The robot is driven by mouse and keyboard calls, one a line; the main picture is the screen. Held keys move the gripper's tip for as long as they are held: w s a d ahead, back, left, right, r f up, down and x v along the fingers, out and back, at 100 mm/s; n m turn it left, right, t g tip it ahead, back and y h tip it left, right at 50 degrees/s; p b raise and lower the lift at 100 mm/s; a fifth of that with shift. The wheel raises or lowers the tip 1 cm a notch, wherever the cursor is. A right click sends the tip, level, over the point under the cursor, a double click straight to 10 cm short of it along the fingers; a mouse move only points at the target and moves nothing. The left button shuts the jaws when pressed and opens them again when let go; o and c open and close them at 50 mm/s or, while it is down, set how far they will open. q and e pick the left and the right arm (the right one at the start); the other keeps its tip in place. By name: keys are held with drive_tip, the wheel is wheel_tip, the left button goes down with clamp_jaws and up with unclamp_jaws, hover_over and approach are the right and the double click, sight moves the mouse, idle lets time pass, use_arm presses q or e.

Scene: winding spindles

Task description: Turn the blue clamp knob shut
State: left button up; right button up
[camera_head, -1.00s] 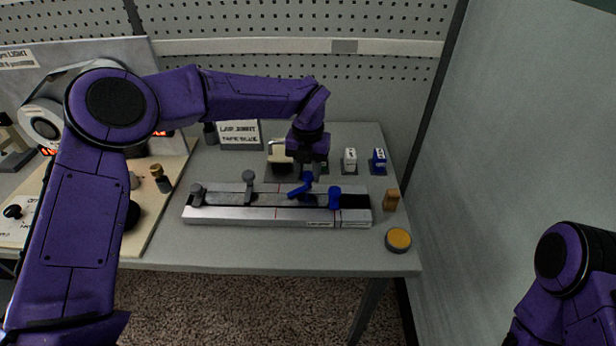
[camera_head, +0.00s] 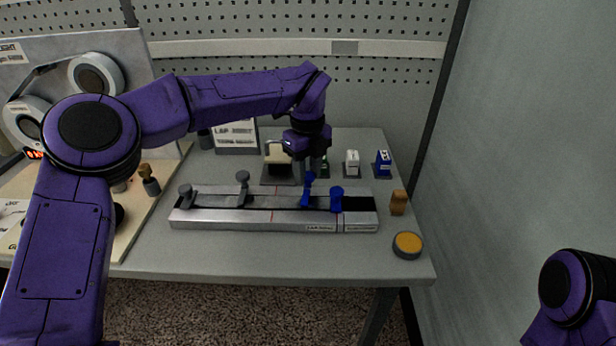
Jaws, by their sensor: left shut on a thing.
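The blue clamp knob (camera_head: 306,196) stands on the metal splicing rail (camera_head: 255,217), right of its middle. Its lever rises almost upright. My left gripper (camera_head: 310,172) reaches down from above and is shut on the top of the knob's lever; the fingers are small and partly merge with it. Another blue clamp (camera_head: 337,199) stands just to the right on the same rail. Two grey clamps stand on the left half of the rail, one near its middle (camera_head: 243,187) and one at its left end (camera_head: 186,196). My right gripper is outside the view; only part of that arm shows at lower right.
Behind the rail are a sign (camera_head: 236,135), a cream block (camera_head: 278,155), a white box (camera_head: 352,163) and a blue box (camera_head: 383,163). A wooden block (camera_head: 398,202) and a yellow-topped round tin (camera_head: 407,243) sit at right. The table front is clear.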

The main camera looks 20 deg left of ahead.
sight(308, 175)
use_arm(q)
drive_tip(key=shift+n+b, duration=0.45)
drive_tip(key=shift+n, duration=0.15)
drive_tip(key=o, duration=1)
drive_tip(key=shift+o, duration=0.2)
wheel_tip(308, 175, up, 10)
drive_tip(key=shift+r+p, duration=0.25)
drive_tip(key=shift+p, duration=0.15)
